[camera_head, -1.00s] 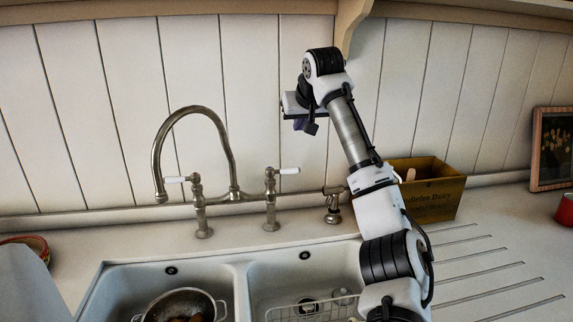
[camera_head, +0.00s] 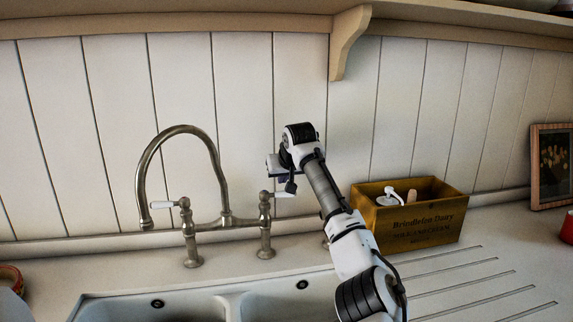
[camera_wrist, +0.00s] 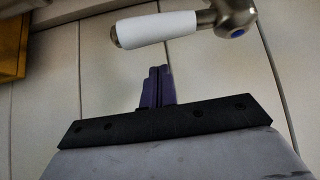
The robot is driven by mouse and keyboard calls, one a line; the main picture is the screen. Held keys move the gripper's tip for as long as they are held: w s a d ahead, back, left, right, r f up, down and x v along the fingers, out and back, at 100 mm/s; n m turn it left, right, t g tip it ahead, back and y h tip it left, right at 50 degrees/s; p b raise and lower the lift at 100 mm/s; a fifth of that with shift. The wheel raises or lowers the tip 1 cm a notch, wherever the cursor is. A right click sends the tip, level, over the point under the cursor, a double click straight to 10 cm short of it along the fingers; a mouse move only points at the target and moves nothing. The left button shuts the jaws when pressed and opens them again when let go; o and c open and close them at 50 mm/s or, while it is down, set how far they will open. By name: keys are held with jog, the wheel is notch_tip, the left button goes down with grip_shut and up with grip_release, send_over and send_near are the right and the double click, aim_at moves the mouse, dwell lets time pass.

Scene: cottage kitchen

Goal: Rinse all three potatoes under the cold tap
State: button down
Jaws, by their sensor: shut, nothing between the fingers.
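The brass-grey bridge tap (camera_head: 180,130) stands behind the sink, with a white-handled lever on each side. The right lever's white handle (camera_head: 285,194) is close to my gripper (camera_wrist: 157,75). In the wrist view this white handle (camera_wrist: 155,29) and its metal hub with a blue dot (camera_wrist: 238,33) lie just beyond my purple fingertips. The fingers are together and empty, apart from the handle as far as I can tell. In the head view my arm's end mostly hides the fingers. No potatoes are in view now.
The left basin (camera_head: 140,308) and right basin (camera_head: 300,300) show only at their back edges. A wooden crate (camera_head: 412,230) with white and brown items stands right of my arm. The ribbed drainer (camera_head: 470,290) is clear. A shelf bracket (camera_head: 348,40) hangs above.

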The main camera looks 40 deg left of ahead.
aim_at(277, 196)
jog(key=shift+s+d+f, duration=0.15)
jog(key=shift+s+d, duration=0.45)
jog(key=shift+d, duration=0.2)
jog(key=shift+s+d+f, duration=0.15)
jog(key=shift+s+d, duration=0.45)
jog(key=shift+d, duration=0.2)
